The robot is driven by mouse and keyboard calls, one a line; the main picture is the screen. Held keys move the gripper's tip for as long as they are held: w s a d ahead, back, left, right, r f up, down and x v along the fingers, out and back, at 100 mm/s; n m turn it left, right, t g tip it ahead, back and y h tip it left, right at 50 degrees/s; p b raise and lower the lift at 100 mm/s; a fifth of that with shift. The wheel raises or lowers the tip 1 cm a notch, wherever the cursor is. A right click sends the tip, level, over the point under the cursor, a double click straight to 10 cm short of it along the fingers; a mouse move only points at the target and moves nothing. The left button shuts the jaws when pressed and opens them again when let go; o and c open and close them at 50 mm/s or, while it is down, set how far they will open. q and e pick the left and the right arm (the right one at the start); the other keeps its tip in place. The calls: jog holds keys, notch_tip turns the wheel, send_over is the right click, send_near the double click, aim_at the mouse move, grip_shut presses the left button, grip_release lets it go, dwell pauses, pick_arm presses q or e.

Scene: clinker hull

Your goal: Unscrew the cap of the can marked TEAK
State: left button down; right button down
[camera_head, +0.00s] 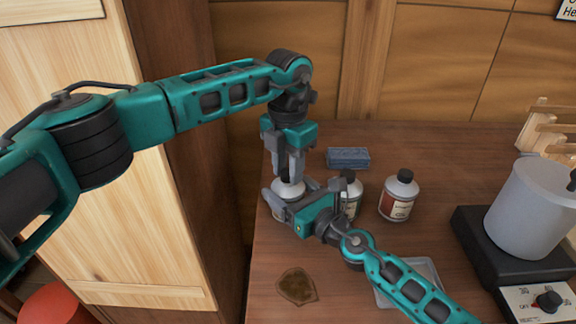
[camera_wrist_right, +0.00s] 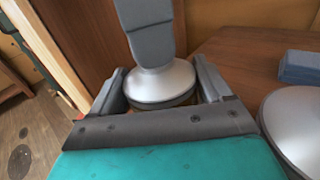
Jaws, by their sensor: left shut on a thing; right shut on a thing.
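A can with a silver shoulder (camera_head: 288,190) stands near the left edge of the table. Its label is hidden, so I cannot read whether it is marked TEAK. My right gripper (camera_head: 291,204) is shut on the can's body, one finger on each side; the right wrist view shows the silver shoulder (camera_wrist_right: 165,82) between its fingers. My left gripper (camera_head: 289,178) points down from above, shut on the can's cap. The cap itself is hidden by the left fingers, which also show in the right wrist view (camera_wrist_right: 152,58).
Close right stand a can with a greenish label (camera_head: 352,200), partly hidden by my right arm, and a dark-capped can with a red label (camera_head: 398,197). A blue block (camera_head: 348,157) lies behind. A pot (camera_head: 530,212) is on a hotplate at right. A brown patch (camera_head: 297,286) and tray (camera_head: 429,271) lie in front.

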pick_arm(q)
jog(key=n, duration=0.5)
jog(key=shift+n, duration=0.4)
jog(key=n, duration=1)
jog(key=shift+n, duration=0.4)
jog(key=n, duration=0.5)
jog(key=shift+r, duration=0.1)
jog(key=shift+r, duration=0.2)
jog(key=shift+r, duration=0.9)
